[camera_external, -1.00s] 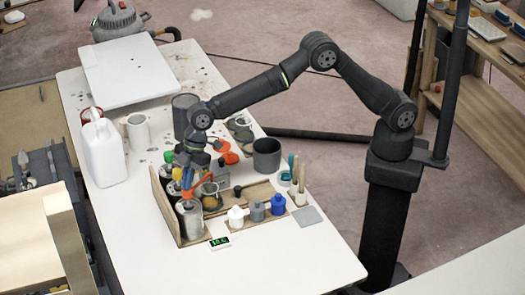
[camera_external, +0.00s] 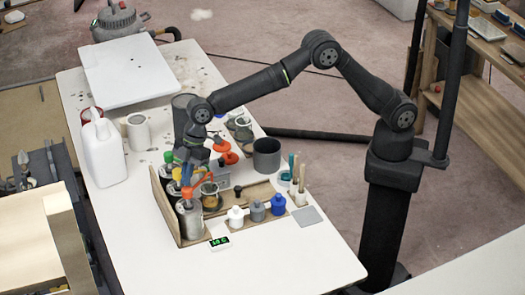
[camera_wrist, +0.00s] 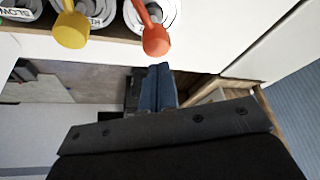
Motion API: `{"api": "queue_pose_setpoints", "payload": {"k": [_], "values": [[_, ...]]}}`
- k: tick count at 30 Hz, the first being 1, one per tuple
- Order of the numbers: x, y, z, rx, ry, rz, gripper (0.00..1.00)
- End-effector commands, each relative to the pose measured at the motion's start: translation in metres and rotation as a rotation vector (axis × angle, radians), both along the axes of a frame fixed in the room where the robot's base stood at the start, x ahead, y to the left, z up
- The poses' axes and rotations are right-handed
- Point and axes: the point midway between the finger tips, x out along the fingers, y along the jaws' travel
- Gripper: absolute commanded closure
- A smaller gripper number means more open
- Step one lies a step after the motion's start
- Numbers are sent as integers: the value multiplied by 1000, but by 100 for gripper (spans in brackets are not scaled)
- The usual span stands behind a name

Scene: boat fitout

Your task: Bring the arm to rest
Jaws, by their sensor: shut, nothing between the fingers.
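My gripper (camera_external: 180,166) hangs over the row of labelled cans on the left side of the table, with the arm bent above it. In the wrist view my gripper's blue-grey fingers (camera_wrist: 157,88) are together, with nothing between them. A can's orange-red pump top (camera_wrist: 155,38) and a yellow one (camera_wrist: 72,28) appear just beyond the fingertips, apart from them. In the external view the orange-red top (camera_external: 197,188) stands on the front metal can (camera_external: 190,220). The fingertips are small and partly lost among the tops there.
A wooden tray with small white, grey and blue bottles (camera_external: 278,204) lies right of the cans. A dark cup (camera_external: 267,156), a brush pot (camera_external: 286,178), a white jug (camera_external: 103,150) and a small display (camera_external: 219,241) stand around. The table's front (camera_external: 270,270) is clear.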

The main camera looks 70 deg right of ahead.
Motion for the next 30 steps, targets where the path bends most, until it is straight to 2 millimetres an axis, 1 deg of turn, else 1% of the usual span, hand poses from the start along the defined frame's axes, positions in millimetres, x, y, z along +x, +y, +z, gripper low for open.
{"api": "queue_pose_setpoints", "payload": {"k": [6,8,17,20,23,30], "values": [[0,0,20,2,-2,1,100],[0,0,24,1,-3,0,100],[0,0,25,1,-1,0,100],[0,0,21,0,0,0,100],[0,0,13,-2,2,-1,100],[0,0,-14,-1,2,-1,100]]}}
